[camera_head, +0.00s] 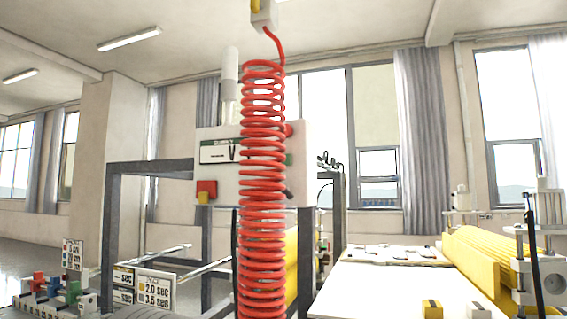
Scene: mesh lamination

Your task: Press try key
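I cannot tell which part is the try key; no readable "try" label shows. A white control box (222,170) stands in the middle behind a red coiled hose. A red and yellow switch (206,190) sits at its lower left. A red knob (289,130) and a green button (289,159) show at its right, partly hidden by the hose. A small yellow block (432,310) and a grey block (478,310) show at the bottom edge. Neither of my grippers is in view.
The red coiled hose (263,185) hangs close in front. A dark metal frame (113,215) stands behind it. A white table (395,285) and yellow rollers (475,260) are at right. Colored blocks (55,288) and time-label signs (153,290) are at lower left.

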